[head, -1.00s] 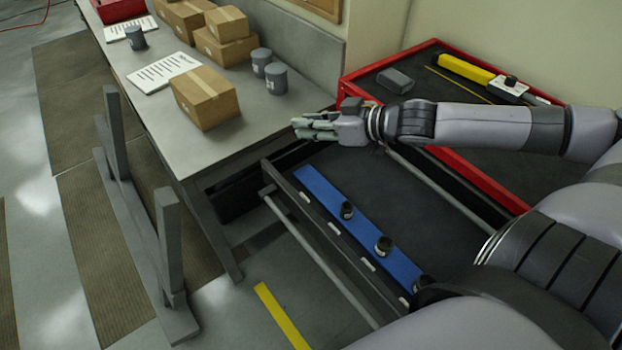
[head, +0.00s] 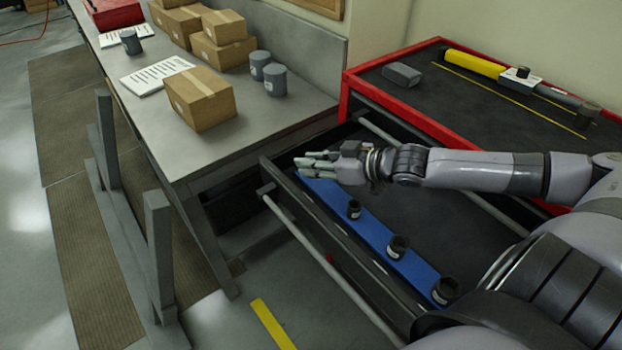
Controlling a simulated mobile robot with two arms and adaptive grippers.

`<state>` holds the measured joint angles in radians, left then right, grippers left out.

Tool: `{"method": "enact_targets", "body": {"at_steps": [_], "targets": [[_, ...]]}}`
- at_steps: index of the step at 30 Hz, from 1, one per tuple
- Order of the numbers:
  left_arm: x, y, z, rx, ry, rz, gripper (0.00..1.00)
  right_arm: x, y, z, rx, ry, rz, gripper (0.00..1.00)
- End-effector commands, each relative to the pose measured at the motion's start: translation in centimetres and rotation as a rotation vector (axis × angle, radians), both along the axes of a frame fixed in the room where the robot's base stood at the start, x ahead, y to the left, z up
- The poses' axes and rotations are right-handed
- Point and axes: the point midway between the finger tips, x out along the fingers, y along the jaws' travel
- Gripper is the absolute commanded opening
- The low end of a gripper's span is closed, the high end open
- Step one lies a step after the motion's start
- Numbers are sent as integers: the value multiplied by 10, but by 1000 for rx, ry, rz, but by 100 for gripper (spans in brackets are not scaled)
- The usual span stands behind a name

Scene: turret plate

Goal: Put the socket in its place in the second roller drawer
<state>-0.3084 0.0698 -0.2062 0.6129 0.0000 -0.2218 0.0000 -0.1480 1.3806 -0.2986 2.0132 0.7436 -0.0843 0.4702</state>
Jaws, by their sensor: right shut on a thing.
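My right gripper (head: 318,165) reaches in from the right, over the far end of the blue strip (head: 376,236) in the open drawer (head: 300,205). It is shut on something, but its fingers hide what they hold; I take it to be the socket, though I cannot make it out. The place under my gripper is hidden. My left gripper is not in view.
The red-edged cabinet top (head: 480,115) holds a grey block (head: 402,74) and a yellow-handled tool (head: 474,66). The workbench (head: 230,140) at left carries cardboard boxes (head: 200,97) and grey cups (head: 275,80). The drawer floor right of the strip is bare.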

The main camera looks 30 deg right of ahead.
Motion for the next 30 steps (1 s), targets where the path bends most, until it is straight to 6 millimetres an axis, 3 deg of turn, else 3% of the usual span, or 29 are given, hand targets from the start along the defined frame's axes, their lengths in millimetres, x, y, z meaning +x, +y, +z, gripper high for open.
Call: {"method": "enact_targets", "body": {"at_steps": [10,23,24,30], "targets": [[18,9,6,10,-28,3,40,-1,0,-41,1,-2,0,0],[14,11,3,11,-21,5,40,-2,1,-50,-1,-2,2,0],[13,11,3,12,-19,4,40,-2,1,-49,-1,-2,2,23],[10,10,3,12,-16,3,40,-2,1,-49,-1,-1,2,37]]}}
